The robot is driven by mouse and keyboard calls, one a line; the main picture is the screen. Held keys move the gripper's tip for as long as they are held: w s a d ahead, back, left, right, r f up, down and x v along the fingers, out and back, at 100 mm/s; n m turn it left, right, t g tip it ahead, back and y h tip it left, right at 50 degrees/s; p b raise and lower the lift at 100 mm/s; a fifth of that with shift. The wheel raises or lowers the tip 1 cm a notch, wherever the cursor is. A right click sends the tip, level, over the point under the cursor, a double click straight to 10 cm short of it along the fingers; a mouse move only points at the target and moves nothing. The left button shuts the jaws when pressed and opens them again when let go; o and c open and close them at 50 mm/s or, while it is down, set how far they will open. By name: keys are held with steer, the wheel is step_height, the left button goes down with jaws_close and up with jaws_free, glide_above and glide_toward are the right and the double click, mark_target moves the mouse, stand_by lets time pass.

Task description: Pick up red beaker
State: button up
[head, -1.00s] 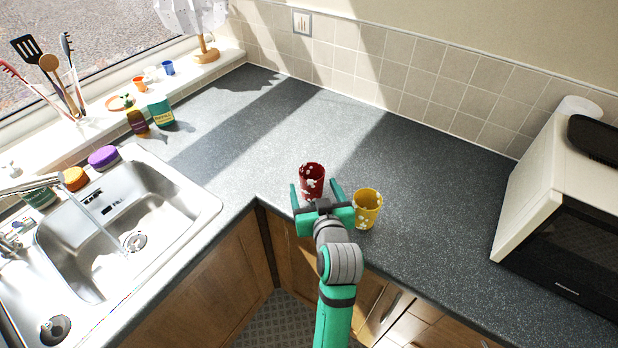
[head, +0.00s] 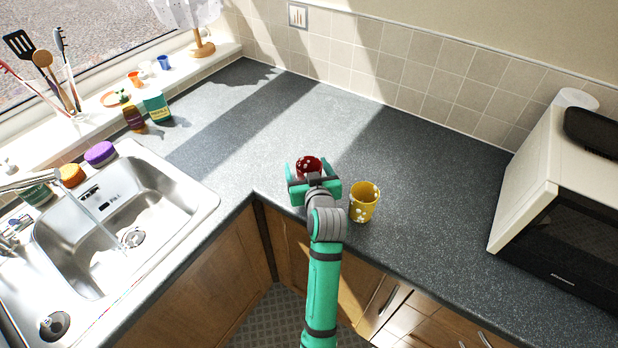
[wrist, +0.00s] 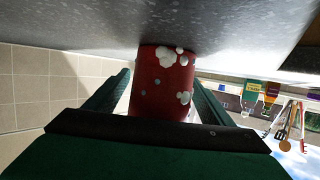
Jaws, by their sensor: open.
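The red beaker (head: 309,166) with white spots stands on the dark worktop near the inner corner edge. My gripper (head: 313,172) is open around it, with one green finger on each side. In the wrist view the red beaker (wrist: 163,84) sits between the two fingers of my gripper (wrist: 163,88). Gaps seem to show beside it, but I cannot tell whether either finger touches. In the head view the beaker's lower part is hidden by my gripper.
A yellow spotted cup (head: 364,203) stands close on the right of my gripper. A microwave (head: 530,205) is at the right. A sink (head: 120,215) is at the left. The worktop (head: 340,120) behind the beaker is clear.

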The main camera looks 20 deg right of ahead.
steer(key=c, duration=1.1)
steer(key=shift+r, duration=0.2)
